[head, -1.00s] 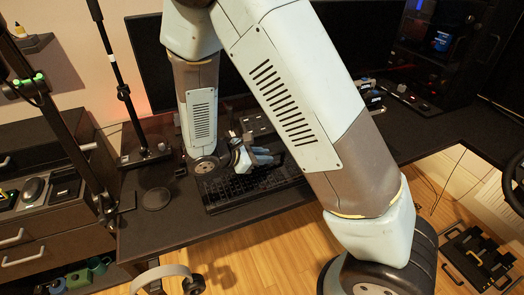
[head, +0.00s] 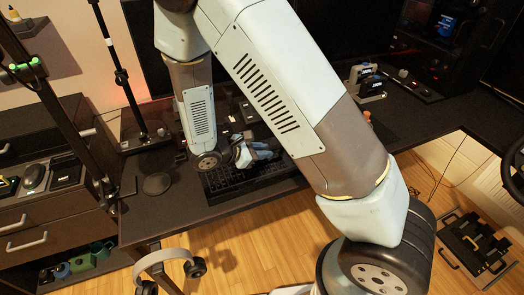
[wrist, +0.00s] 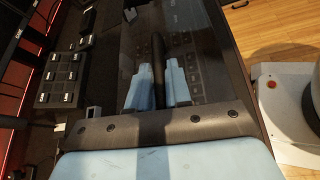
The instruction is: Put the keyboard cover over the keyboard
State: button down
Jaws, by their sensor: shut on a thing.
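The keyboard (head: 222,184) lies on the dark desk, partly hidden by my arm in the head view. In the wrist view some of its keys (wrist: 208,84) show dimly through a clear, dark-edged panel that looks like the keyboard cover (wrist: 200,40). My gripper (head: 264,152) is over the keyboard, low above it. In the wrist view my gripper's pale blue fingers (wrist: 158,80) are shut on a dark upright bar, which looks like the cover's handle. I cannot tell whether the cover touches the keyboard.
A round dark pad (head: 157,184) lies left of the keyboard. Headphones (head: 170,262) hang at the desk's front edge. A monitor stands behind. The desk's front left is clear.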

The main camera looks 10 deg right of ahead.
jog(key=c, duration=1)
grip_release()
jog(key=shift+a, duration=0.1)
jog(key=v, duration=1.3)
jog(key=shift+s+a+r, duration=0.1)
jog(key=shift+s+a, duration=0.05)
jog(key=shift+a, duration=0.05)
jog(key=s+d+r+m+g+y, duration=0.1)
jog(key=d+r+m+g+y, duration=0.45)
jog(key=d+r+m, duration=0.75)
jog(key=s+d+r+m+t+y, duration=0.2)
jog(key=s+d+r, duration=0.1)
jog(key=d+r, duration=0.1)
jog(key=s+d+r+m+t+y, duration=0.2)
jog(key=s+d+r, duration=0.2)
jog(key=d+r, duration=0.1)
jog(key=s+d+r+m+t+y, duration=0.2)
jog(key=s+d+r, duration=0.2)
jog(key=d+r, duration=0.1)
jog(key=shift+d+r+m, duration=0.1)
jog(key=shift+r+m, duration=0.15)
jog(key=shift+m, duration=0.15)
